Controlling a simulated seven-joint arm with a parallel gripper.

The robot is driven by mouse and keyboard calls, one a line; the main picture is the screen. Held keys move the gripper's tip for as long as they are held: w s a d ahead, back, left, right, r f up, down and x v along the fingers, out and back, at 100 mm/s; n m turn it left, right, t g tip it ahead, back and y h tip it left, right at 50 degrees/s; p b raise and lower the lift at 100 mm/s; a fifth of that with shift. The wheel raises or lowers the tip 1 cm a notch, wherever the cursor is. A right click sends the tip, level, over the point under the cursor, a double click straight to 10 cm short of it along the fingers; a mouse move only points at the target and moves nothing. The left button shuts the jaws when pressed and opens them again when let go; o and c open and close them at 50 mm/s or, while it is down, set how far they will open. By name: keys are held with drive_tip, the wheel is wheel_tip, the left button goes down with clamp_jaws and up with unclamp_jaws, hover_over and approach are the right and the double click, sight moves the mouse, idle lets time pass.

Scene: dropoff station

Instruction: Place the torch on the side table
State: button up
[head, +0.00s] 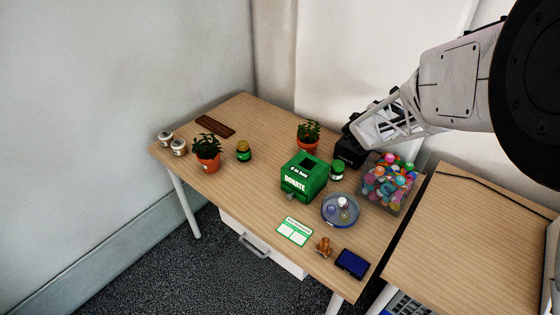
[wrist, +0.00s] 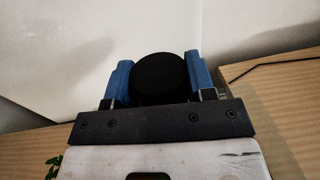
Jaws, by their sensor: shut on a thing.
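My gripper (wrist: 160,85) is shut on a round black thing, likely the torch (wrist: 161,77), held between its blue finger pads in the wrist view. Only the torch's dark round end shows there. In the head view my arm comes in from the upper right and my gripper is over the back right of the desk. The torch cannot be made out clearly in that view. A second wooden table, likely the side table (head: 465,255), stands at the right in the head view, with a bare top and a dark cable (head: 495,190) near its back.
The desk (head: 265,120) holds a green donation box (head: 303,178), a container of colourful balls (head: 388,185), a round blue tray (head: 328,217), potted plants (head: 207,150), a black box (head: 348,152) and a blue pad (head: 352,263). A narrow gap separates the two tables. Walls stand behind.

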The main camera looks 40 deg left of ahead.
drive_tip(key=s+a+f+n+y, duration=0.1)
drive_tip(key=s+a+f+y, duration=0.15)
drive_tip(key=s+a, duration=0.95)
drive_tip(key=s+a+f+n+y, duration=0.2)
drive_tip(key=s+a+f, duration=0.1)
drive_tip(key=s+a, duration=0.9)
drive_tip(key=s+f, duration=0.3)
drive_tip(key=s, duration=0.5)
drive_tip(key=s+d+f, duration=0.1)
drive_tip(key=s+f, duration=0.3)
drive_tip(key=s, duration=0.5)
drive_tip(key=shift+s+f+h, duration=0.15)
drive_tip(key=shift+f+h, duration=0.05)
drive_tip(key=shift+h, duration=0.25)
drive_tip(key=w+a+f, duration=0.1)
drive_tip(key=w+a, duration=0.7)
drive_tip(key=a, duration=0.5)
drive_tip(key=shift+a+f, duration=0.25)
drive_tip(key=shift+a, duration=0.1)
drive_tip(key=shift+f, duration=1.75)
